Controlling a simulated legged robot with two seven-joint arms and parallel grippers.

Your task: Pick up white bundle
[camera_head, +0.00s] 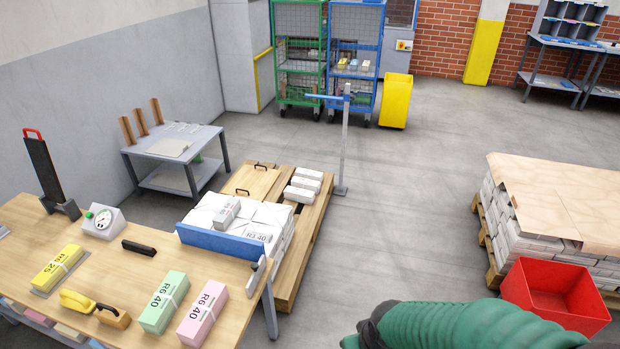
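A white bundle (226,212) with a printed label and band lies on top of a white stack (275,216) on a wooden pallet (309,237). Another white bundle (258,236), with a label that seems to read "R3 40", lies at the stack's front edge, partly behind a blue bar. Several more white bundles (306,182) lie in a row at the pallet's back right. A green and dark part at the bottom right seems to be my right arm. It is apart from the bundles. Neither gripper's fingers show.
A wooden table (130,285) at front left holds yellow, green and pink bundles, a scale and tools. A blue bar (221,241) stands at its far edge. A red bin (555,296) and a covered pallet stack (560,196) are right. The middle floor is clear.

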